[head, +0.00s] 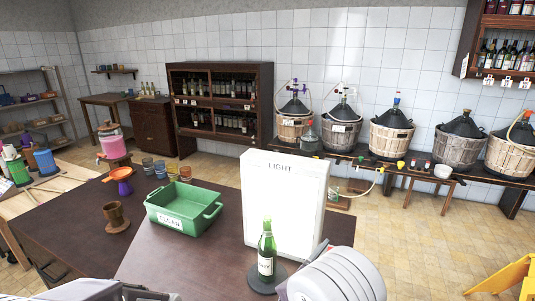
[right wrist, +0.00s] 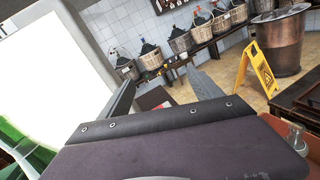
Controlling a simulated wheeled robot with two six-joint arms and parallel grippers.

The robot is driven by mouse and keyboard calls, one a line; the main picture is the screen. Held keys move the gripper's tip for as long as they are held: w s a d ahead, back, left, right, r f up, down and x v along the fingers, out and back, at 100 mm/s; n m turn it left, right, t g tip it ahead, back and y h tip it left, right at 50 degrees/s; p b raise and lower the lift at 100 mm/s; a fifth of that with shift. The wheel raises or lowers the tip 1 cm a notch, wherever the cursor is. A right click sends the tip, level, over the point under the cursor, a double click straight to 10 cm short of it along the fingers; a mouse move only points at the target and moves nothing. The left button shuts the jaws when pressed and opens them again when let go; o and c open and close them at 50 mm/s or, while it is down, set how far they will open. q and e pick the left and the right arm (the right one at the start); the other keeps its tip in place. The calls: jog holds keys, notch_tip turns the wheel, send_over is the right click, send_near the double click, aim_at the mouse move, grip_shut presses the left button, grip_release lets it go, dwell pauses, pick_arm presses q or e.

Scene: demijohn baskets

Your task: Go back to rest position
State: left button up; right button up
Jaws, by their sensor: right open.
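My right gripper (right wrist: 163,80) is open and empty in the right wrist view, its two dark fingers apart with the room behind them. In the head view my right arm comes in at the bottom, right of a green bottle (head: 266,252). The bottle has a white label and stands upright on a round dark base (head: 262,285), apart from the arm. A white panel marked LIGHT (head: 285,200) stands behind it; its bright face (right wrist: 50,75) fills the left of the right wrist view. Grey parts, probably mine, show at the head view's bottom left. I cannot make out my left gripper.
A green tray (head: 183,222) and a brown cup (head: 116,216) stand on the dark table (head: 150,258), left of the panel. Demijohns in baskets (head: 391,133) line a bench at the back wall. A yellow floor sign (right wrist: 257,68) stands on open tiled floor.

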jog(key=s+d+m+g+h, duration=0.3)
jog(key=s+d+m+g, duration=0.4)
jog(key=d, duration=0.5)
jog(key=s+d+f+m+g+y, duration=0.2)
jog(key=s+m+g, duration=0.2)
jog(key=s, duration=0.2)
jog(key=s+d+f+m+g+y, duration=0.1)
jog(key=s+d+f+m+g, duration=0.1)
jog(key=s+f+m+g, duration=0.3)
jog(key=s+a+f+m+y, duration=0.4)
jog(key=s+a+m+y, duration=0.1)
jog(key=s+a+y, duration=0.2)
jog(key=w+a+f+m+t+y, duration=0.2)
jog(key=w+a, duration=0.4)
jog(key=a, duration=0.3)
jog(key=m+t+y, duration=0.1)
jog(key=m+y, duration=0.1)
jog(key=shift+a+m+y+p, duration=0.2)
jog(key=shift+m+y+p, duration=0.15)
jog(key=shift+m+y, duration=0.05)
